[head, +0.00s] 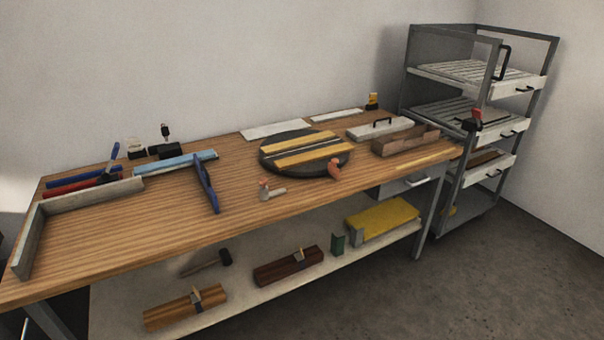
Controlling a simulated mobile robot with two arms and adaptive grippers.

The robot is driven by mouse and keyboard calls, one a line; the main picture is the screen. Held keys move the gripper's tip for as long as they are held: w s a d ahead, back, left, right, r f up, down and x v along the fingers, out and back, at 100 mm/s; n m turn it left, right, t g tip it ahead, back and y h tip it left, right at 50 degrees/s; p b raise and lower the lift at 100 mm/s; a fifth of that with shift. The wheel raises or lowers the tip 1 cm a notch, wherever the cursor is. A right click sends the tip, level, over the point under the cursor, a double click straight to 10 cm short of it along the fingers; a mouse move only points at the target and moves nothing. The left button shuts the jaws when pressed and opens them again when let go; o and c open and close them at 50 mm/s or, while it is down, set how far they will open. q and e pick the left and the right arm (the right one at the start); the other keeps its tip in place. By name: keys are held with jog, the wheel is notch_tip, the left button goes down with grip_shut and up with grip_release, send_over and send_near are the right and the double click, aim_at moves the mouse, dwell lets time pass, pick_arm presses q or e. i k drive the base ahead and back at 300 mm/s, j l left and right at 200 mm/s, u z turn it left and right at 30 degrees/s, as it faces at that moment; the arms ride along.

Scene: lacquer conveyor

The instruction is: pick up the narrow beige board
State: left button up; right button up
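Two pale off-white boards lie flat at the back of the wooden workbench (130,225): a wider one (276,129) and a narrower one (337,116) to its right. Two yellow-tan strips, a rear one (297,142) and a front one (308,155), lie side by side on a dark round turntable (268,163) in the middle of the bench. I cannot tell for certain which is the narrow beige board; the small pale one at the back looks closest. Neither of my grippers is in view.
An orange-handled tool (334,170) lies at the turntable's front edge. A small hammer-like tool (271,192) and a blue tool (206,184) lie left of it. A tray rack (480,102) stands beyond the bench's right end.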

aim_at(300, 160)
jog(key=i+l+u, duration=0.25)
jog(key=i+l, duration=0.65)
jog(key=i, duration=0.15)
